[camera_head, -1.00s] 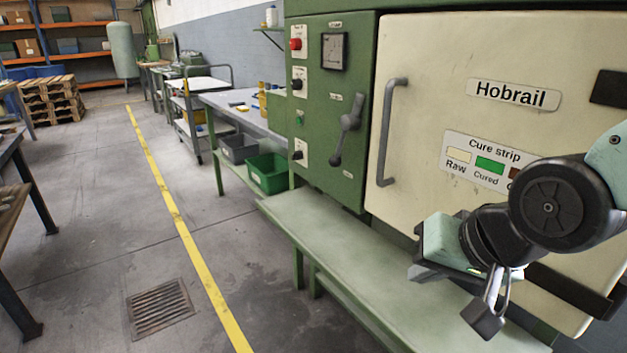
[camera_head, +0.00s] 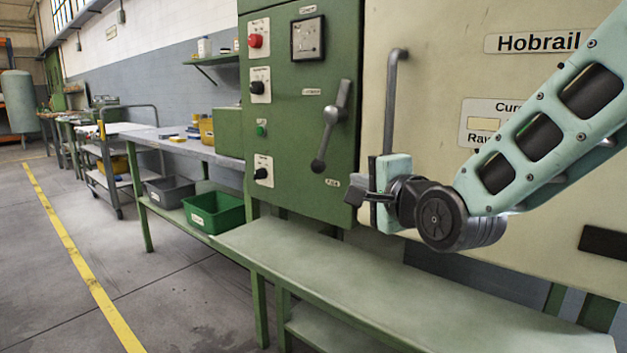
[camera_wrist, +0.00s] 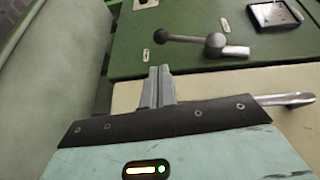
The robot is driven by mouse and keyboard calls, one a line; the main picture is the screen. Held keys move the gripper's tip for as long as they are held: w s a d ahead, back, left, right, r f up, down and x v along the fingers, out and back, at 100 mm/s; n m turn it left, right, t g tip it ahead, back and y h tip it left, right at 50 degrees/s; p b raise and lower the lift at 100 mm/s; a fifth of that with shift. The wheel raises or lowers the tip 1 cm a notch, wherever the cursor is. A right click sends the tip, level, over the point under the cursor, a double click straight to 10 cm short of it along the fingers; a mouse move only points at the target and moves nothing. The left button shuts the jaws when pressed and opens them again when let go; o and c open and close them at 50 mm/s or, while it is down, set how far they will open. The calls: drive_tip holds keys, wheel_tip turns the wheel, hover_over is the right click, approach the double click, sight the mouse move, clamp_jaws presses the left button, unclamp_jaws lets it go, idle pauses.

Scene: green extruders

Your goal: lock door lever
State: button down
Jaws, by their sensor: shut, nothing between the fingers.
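The grey door lever (camera_head: 329,130) is on the green control panel, left of the cream door (camera_head: 440,95). Its long arm slants down and slightly left from the hub to a dark knob; a short stub points up. The lever also shows in the wrist view (camera_wrist: 205,43), ahead of the fingers and to their right. My gripper (camera_head: 350,198) is in front of the panel's lower right corner, below and right of the lever's knob. In the wrist view my gripper's fingers (camera_wrist: 158,85) are together, with nothing between them. They look apart from the lever.
A grey vertical door handle (camera_head: 391,115) stands right of the lever, close above my gripper. A pale green bench (camera_head: 330,265) runs below. Green (camera_head: 213,213) and grey (camera_head: 170,191) bins sit to the left. The floor beside the yellow line (camera_head: 75,270) is clear.

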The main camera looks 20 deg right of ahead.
drive_tip(key=shift+w+r+p, duration=0.1)
drive_tip(key=shift+r+p, duration=0.05)
drive_tip(key=shift+p, duration=0.2)
drive_tip(key=p, duration=0.7)
approach(321, 168)
drive_tip(key=w, duration=0.7)
drive_tip(key=shift+a+f, duration=0.25)
drive_tip(key=shift+a, duration=0.15)
drive_tip(key=shift+f+b, duration=0.15)
drive_tip(key=shift+b, duration=0.45)
